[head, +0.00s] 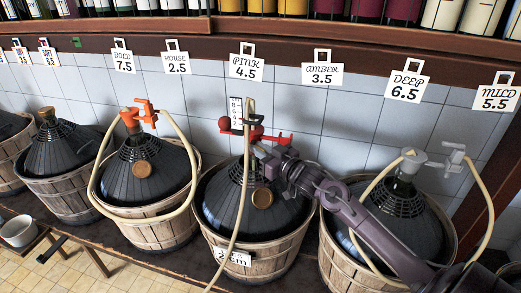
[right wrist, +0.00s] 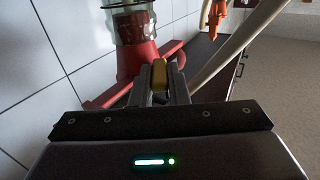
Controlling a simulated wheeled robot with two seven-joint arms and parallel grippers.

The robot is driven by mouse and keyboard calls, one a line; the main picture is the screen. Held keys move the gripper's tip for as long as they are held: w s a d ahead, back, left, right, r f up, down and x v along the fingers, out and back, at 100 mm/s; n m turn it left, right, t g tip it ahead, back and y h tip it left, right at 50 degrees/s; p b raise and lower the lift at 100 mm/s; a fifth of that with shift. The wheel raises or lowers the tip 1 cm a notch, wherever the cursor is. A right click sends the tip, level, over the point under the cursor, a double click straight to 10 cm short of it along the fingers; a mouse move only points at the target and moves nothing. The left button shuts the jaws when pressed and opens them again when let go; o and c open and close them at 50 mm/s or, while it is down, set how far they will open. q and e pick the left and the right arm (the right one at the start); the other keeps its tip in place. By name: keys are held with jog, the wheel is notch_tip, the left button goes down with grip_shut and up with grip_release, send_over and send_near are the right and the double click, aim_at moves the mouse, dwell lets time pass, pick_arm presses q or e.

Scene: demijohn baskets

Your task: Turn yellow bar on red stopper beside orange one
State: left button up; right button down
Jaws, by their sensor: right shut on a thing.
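The red stopper (head: 256,131) sits on the demijohn (head: 240,190) at the middle right of the head view, with a red knob to its left and a hose by it. It also shows in the right wrist view (right wrist: 138,58). The yellow bar (right wrist: 159,72) is between the two fingers of my right gripper (right wrist: 160,84), which is shut on it. In the head view my right gripper (head: 264,153) is at the stopper, and the bar is hidden there. The orange stopper (head: 140,113) is on the demijohn to the left. My left gripper is not in view.
A demijohn with a grey stopper (head: 412,160) stands to the right, under my right arm. Pale hoses (head: 185,140) loop from the stoppers. A tiled wall with a label rail (head: 200,45) is close behind. A white bowl (head: 20,231) is at the lower left.

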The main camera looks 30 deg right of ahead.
jog(key=shift+a, duration=0.1)
jog(key=shift+a+m+h, duration=0.25)
jog(key=shift+m+h, duration=0.65)
jog(key=shift+h, duration=0.3)
jog(key=shift+w+a+m+g+h+b, duration=0.35)
jog(key=shift+m+g+h, duration=0.65)
jog(key=shift+m+h, duration=1)
jog(key=shift+w+a+m+g+h+b, duration=0.15)
jog(key=shift+a+m+g+h, duration=0.7)
jog(key=shift+h, duration=1.8)
jog(key=shift+w+a+m+g+h+b, duration=0.1)
jog(key=shift+m+g+h+b, duration=0.15)
jog(key=shift+m+g+h, duration=1.45)
jog(key=shift+r+m+t+h, duration=0.1)
jog(key=shift+m+t+h, duration=0.35)
jog(key=shift+h, duration=0.3)
jog(key=c, duration=1.7)
grip_release()
